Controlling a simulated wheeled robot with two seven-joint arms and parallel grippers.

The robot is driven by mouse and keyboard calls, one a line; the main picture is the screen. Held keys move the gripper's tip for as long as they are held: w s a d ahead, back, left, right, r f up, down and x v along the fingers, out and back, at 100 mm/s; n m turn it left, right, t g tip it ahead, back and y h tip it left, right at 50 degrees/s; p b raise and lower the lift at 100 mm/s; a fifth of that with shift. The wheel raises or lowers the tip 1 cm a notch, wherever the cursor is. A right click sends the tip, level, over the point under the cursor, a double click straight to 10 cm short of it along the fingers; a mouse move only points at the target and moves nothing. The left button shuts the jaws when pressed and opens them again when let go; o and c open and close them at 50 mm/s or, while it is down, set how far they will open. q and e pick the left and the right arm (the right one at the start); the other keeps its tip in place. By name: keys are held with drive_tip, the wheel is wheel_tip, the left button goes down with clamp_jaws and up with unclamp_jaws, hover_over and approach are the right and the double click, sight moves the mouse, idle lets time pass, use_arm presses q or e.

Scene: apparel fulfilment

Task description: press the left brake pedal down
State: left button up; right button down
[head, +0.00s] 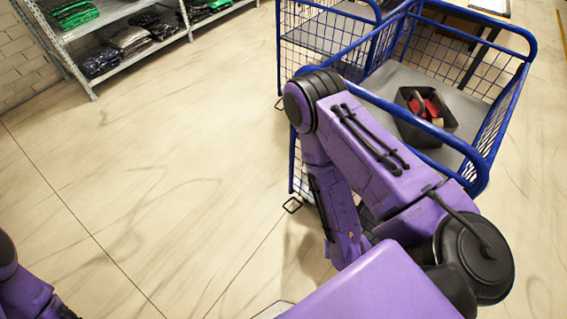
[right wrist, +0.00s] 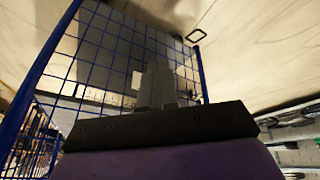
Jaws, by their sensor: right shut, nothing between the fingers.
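The cart (head: 481,150) has a blue tube frame and mesh sides. I cannot tell which one is the left brake pedal, or whether either is pressed. My left gripper is out of view.
A black bin (head: 428,135) with red items stands on the cart's grey shelf. A rack (head: 120,12) with folded clothes stands at the upper left. The pale floor (head: 180,170) between rack and cart is clear. My right arm is close against the cart's side.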

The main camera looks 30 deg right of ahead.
drive_tip(key=w+f+n+y+b, duration=0.1)
drive_tip(key=w+f+n+b, duration=0.1)
drive_tip(key=w+f+b, duration=0.95)
drive_tip(key=w+f+n+y+b, duration=0.1)
drive_tip(key=w+f+n+b, duration=0.1)
drive_tip(key=w+f+b, duration=0.9)
drive_tip(key=w+d+f+n+g+b, duration=0.1)
drive_tip(key=w+f+b, duration=0.4)
drive_tip(key=b, duration=0.5)
drive_tip(key=w+d+f+n+g+h+b, duration=0.1)
drive_tip(key=w+f+n+b, duration=0.3)
drive_tip(key=w+b, duration=0.6)
drive_tip(key=shift+d+f+n+g+b, duration=0.3)
drive_tip(key=shift+d+f+b, duration=0.25)
drive_tip(key=shift+d+b, duration=0.3)
